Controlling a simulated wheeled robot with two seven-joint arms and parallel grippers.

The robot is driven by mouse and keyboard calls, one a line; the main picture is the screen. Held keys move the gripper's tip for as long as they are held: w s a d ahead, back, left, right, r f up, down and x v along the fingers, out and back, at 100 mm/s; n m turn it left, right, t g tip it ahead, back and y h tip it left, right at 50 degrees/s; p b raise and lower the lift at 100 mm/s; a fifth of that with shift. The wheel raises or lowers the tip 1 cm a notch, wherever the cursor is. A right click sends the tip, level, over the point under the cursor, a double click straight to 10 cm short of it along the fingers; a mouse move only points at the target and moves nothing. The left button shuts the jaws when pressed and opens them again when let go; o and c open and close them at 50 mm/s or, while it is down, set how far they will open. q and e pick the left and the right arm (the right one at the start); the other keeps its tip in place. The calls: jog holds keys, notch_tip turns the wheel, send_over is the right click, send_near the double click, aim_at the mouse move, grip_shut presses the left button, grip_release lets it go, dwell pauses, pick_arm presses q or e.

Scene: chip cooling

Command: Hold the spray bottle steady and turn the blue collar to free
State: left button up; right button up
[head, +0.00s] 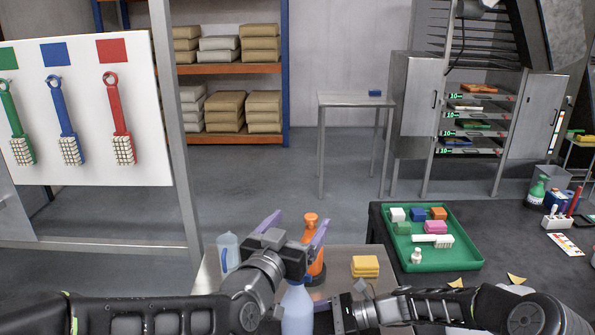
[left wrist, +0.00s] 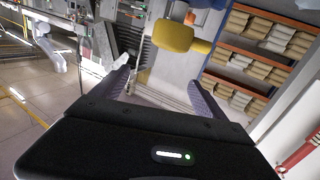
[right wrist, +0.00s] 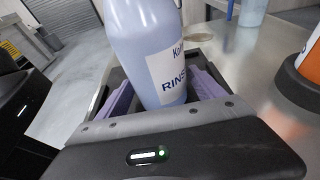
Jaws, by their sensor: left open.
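A pale blue-white spray bottle (head: 297,312) labelled "RINSE" stands low in the head view; it fills the middle of the right wrist view (right wrist: 148,40). My right gripper (head: 333,312) has its purple fingers on both sides of the bottle and appears shut on it. My left gripper (head: 296,225) is open above the bottle, hiding its top and blue collar in the head view. In the left wrist view a yellow rounded part (left wrist: 172,35) with a blue piece (left wrist: 210,4) above it shows beyond the open fingers; I cannot tell if it is the spray head.
An orange bottle (head: 312,268) stands behind my left gripper. A translucent container (head: 228,252) is to the left and yellow sponges (head: 365,266) to the right on the metal table (head: 210,278). A green tray (head: 468,255) with small items lies on the dark table.

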jog(key=shift+o, duration=1)
jog(key=v, duration=1.2)
